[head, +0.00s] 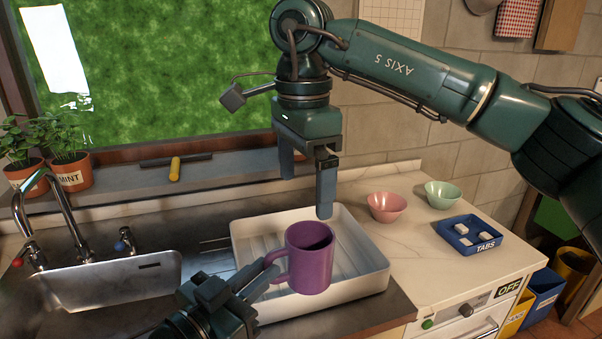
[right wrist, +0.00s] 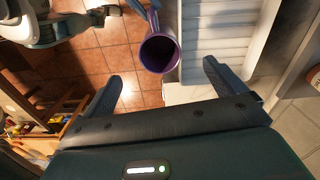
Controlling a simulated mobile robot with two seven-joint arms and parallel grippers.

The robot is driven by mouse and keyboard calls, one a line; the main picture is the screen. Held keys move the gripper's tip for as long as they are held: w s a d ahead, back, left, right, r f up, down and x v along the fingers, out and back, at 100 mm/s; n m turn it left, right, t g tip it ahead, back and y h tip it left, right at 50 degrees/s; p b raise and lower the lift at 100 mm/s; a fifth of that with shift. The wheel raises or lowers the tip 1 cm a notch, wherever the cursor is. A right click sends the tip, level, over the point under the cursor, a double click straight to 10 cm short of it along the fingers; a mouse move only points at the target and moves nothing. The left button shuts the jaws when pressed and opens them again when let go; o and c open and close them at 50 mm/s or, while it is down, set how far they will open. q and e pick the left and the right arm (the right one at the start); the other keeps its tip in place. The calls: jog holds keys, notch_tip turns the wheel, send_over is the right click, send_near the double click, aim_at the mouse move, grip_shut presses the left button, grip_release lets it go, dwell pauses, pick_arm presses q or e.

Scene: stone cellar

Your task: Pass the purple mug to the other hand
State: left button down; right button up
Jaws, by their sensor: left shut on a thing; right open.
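The purple mug (head: 309,258) is upright, held in front of the white drying tray (head: 372,268). My left gripper (head: 262,276) is shut on the mug's handle side, at the left of the mug. My right gripper (head: 305,185) is open and empty, above the mug with its fingers pointing down. In the right wrist view the mug (right wrist: 159,52) shows beyond the open fingers of my right gripper (right wrist: 164,88), apart from them, with its dark opening facing the camera. The left fingertips are partly hidden at the handle.
A pink bowl (head: 386,207), a green bowl (head: 441,194) and a blue tabs tray (head: 470,234) stand on the counter at right. The sink (head: 110,283) and tap (head: 52,220) are at left. Potted plants (head: 72,171) and a yellow-handled tool (head: 174,169) are on the sill.

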aim_at(303, 242)
notch_tip(303, 242, down, 11)
jog(key=shift+f, duration=0.15)
jog(key=shift+c, duration=0.2)
jog(key=c, duration=1.2)
pick_arm(q)
jog(key=c, duration=1.4)
grip_release()
jog(key=shift+o, duration=0.2)
